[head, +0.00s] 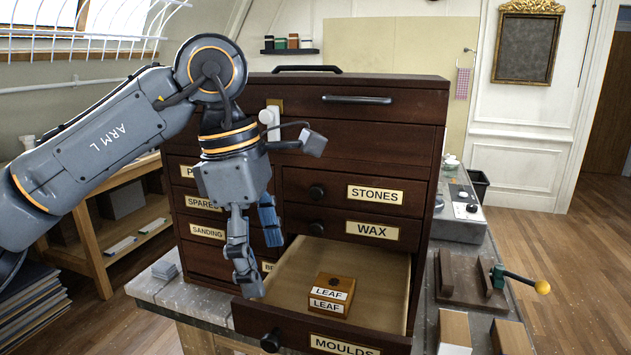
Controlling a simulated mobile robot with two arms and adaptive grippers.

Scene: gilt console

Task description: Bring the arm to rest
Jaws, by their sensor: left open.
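My left arm (105,135) comes in from the left and bends down in front of the dark wooden cabinet (370,133). My left gripper (258,250) points down, open and empty, with a grey finger at left and a blue-tipped finger at right. It is near the left side of the open drawer (375,285) labelled MOULDS. A small brown box (334,283) with LEAF labels sits inside that drawer, to the right of the gripper and apart from it. My right gripper is not in view.
Drawers labelled STONES (330,192) and WAX (335,227) are shut above the open one. A wooden shelf unit (95,245) stands behind my arm at left.

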